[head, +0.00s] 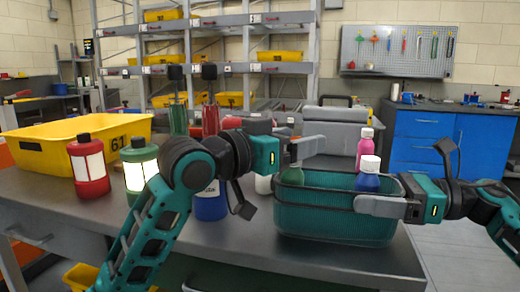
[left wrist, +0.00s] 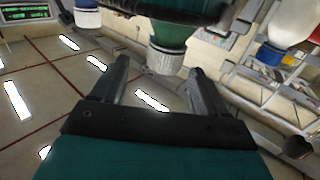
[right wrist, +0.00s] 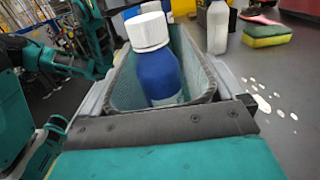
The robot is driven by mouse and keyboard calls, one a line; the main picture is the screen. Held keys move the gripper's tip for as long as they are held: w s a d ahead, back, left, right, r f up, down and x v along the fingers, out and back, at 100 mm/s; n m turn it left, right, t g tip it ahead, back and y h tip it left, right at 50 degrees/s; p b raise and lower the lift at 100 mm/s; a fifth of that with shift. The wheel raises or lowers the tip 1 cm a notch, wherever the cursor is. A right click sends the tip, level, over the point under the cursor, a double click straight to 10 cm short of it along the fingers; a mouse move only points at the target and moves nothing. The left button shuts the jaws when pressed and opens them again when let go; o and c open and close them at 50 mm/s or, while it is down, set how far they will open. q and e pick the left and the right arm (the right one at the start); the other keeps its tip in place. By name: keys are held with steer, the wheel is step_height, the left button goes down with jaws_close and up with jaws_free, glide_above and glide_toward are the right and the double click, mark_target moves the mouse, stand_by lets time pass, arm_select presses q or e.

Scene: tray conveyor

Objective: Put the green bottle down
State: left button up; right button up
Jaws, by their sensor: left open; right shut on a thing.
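A green bottle (head: 291,174) stands in the left part of a teal basket (head: 330,222); its upper part is hidden by my left gripper (head: 308,148) in the head view. The left wrist view shows a green bottle (left wrist: 172,33) with a white cap beyond the open fingers (left wrist: 160,88), clear of them. My left gripper is open and empty. A blue bottle (right wrist: 158,78) with a white cap is inside that end.
A red bottle (head: 88,170) and a dark-capped green bottle (head: 140,168) stand on the table (head: 100,215) at left, beside a yellow bin (head: 40,140). Another blue bottle (head: 211,205) is behind my left arm. A pink bottle (head: 364,150) stands behind the basket.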

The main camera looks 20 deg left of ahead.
arm_select(q)
steer(key=v, duration=1)
steer(key=shift+s, duration=0.15)
arm_select(e)
steer(key=shift+f, duration=0.5)
arm_select(q)
steer(key=shift+a+f, duration=0.1)
arm_select(e)
steer(key=o, duration=0.7)
steer(key=shift+o, duration=0.3)
steer(key=shift+w, duration=0.1)
